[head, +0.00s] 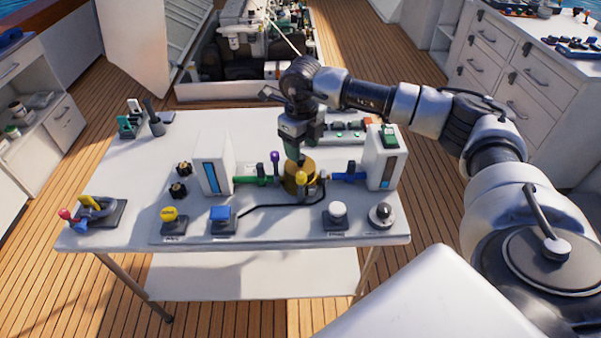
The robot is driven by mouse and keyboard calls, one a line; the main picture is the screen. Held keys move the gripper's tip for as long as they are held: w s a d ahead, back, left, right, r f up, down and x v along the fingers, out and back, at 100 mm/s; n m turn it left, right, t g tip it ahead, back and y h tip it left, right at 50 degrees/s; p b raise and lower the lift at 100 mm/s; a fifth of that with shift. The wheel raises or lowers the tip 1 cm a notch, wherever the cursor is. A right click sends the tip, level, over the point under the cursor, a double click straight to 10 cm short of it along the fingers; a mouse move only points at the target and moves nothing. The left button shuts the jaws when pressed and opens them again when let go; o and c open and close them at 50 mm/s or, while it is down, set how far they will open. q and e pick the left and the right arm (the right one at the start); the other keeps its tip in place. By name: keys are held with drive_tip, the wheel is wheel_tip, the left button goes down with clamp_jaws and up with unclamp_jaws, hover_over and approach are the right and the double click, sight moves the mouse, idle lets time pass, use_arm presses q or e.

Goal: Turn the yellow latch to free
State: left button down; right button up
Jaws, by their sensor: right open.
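A white table (130,190) carries the parts. A brass cylinder (290,184) stands near its middle, between two white boxes, with a small yellow knob (301,177) at its front. A yellow round knob (168,214) sits on a dark base at the front left, and a yellow handle (98,204) lies further left. I cannot tell which yellow part is the latch. My right gripper (293,155) points down just above the brass cylinder and is open. Whether its fingertips touch the cylinder is unclear. My left gripper is out of view.
White boxes (214,165) and (384,160) flank the cylinder, with green (250,180) and blue (350,177) pipes between. A black cable (265,208) runs in front. A blue button (220,213) and a white knob (338,209) stand at the front.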

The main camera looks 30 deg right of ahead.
sight(301, 175)
wheel_tip(301, 175, down, 10)
drive_tip(key=shift+a+r+p, duration=0.1)
drive_tip(key=shift+r+p, duration=0.05)
drive_tip(key=shift+p, duration=0.4)
drive_tip(key=c, duration=0.9)
